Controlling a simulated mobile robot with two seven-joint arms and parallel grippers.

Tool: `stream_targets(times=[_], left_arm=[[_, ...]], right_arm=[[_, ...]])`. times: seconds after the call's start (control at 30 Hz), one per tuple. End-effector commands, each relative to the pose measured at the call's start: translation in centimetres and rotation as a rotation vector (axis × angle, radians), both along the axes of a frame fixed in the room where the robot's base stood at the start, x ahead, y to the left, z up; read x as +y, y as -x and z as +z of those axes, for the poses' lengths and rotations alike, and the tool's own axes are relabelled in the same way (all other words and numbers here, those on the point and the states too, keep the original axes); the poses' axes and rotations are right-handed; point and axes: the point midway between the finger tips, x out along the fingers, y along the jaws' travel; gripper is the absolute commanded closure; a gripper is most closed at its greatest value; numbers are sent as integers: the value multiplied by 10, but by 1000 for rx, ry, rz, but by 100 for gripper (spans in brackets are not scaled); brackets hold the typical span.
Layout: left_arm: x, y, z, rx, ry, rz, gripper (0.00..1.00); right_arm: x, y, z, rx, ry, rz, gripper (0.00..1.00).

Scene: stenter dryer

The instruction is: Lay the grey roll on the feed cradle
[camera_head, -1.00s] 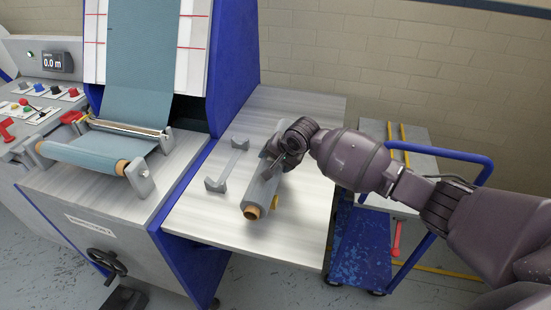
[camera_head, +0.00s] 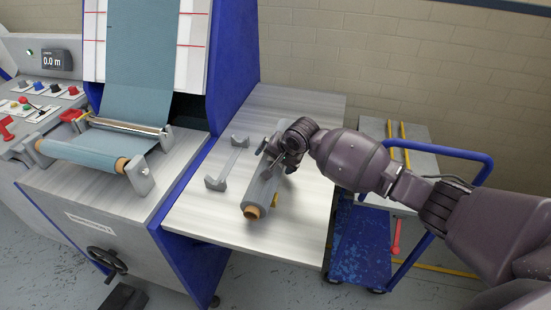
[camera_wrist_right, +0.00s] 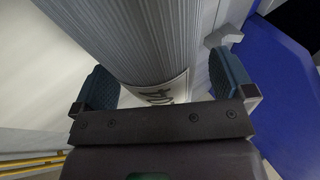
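The grey roll (camera_head: 258,196), with a brown core end, lies on the pale tabletop just right of the feed cradle. My right gripper (camera_head: 275,158) is over the far part of the roll. In the right wrist view the grey roll (camera_wrist_right: 150,40) passes between the fingers of my right gripper (camera_wrist_right: 163,85). The fingers stand apart, with a gap showing on the right side of the roll. My left gripper is not in view.
A machine with blue side panels holds a blue cloth roll (camera_head: 85,155) to the left. A blue-handled trolley (camera_head: 362,245) stands right of the table (camera_head: 285,245). A small yellow piece (camera_head: 275,201) sits beside the roll. The table's near part is clear.

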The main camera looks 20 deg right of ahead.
Motion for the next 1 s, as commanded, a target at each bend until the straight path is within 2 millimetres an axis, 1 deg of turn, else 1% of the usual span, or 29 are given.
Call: stream_targets(times=[0.2, 0.27, 0.37, 0.6, 0.73, 0.83, 1.0], left_arm=[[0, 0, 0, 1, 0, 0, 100], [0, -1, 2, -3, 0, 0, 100], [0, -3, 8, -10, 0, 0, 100], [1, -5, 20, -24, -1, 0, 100], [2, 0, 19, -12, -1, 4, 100], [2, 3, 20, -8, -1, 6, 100], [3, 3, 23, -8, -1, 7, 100]], right_arm=[[-1, 1, -3, 5, 2, -1, 0], [-2, 3, 1, 4, 1, -1, 0], [-5, 8, 11, 3, 3, -1, 0], [-15, 28, 50, -2, 2, 1, 0], [-20, 40, 68, -1, 1, 0, 0], [-24, 46, 78, -1, 0, -1, 0], [-27, 53, 88, 1, 0, 0, 0]])
